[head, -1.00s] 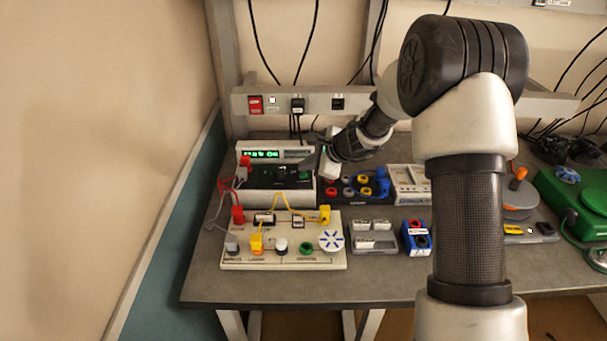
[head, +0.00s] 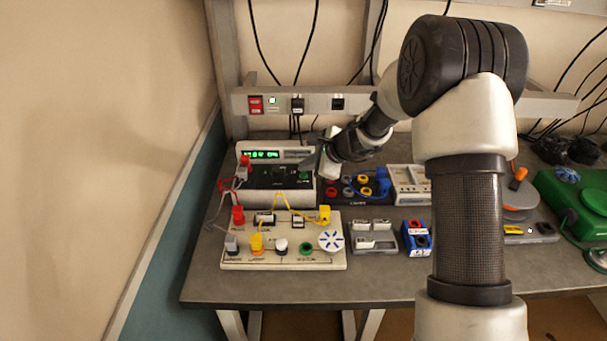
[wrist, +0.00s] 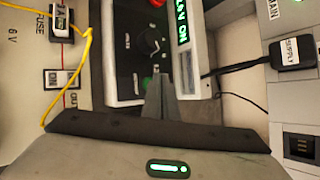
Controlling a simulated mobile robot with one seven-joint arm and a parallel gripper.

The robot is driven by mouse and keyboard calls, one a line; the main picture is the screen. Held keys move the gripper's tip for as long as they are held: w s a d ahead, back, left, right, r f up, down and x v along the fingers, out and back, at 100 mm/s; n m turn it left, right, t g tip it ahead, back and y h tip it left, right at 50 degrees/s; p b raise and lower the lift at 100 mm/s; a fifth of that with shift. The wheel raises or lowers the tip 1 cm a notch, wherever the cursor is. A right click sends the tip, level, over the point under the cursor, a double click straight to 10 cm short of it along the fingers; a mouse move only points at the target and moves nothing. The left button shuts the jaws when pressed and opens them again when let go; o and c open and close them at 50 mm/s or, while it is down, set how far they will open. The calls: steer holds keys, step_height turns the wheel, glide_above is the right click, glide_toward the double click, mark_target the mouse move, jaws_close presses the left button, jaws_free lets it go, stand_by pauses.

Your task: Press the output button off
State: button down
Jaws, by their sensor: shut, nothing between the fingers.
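The power supply (head: 278,198) stands at the back left of the bench, with a lit green display (head: 260,154) and a dark front panel. In the wrist view, turned sideways, the display (wrist: 182,34) shows green characters that seem to end in "ON". A green button (head: 304,175) sits at the panel's right side. It also shows in the wrist view (wrist: 147,83), partly hidden by my fingers. My gripper (head: 306,166) is shut and empty, its tips close to the green button. I cannot tell whether they touch it. A black knob (wrist: 149,41) is beside the button.
A circuit board (head: 285,262) with yellow and red leads lies in front of the supply. A dark terminal box (head: 345,198) is at its right. Grey and blue blocks stand farther right. A rail with sockets (head: 320,104) and hanging cables runs behind.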

steer(key=shift+f, duration=0.15)
steer(key=shift+f+b, duration=0.35)
steer(key=shift+b, duration=0.25)
steer(key=shift+r, duration=0.45)
steer(key=shift+p, duration=0.3)
step_height(320, 180, up, 6)
steer(key=p, duration=0.4)
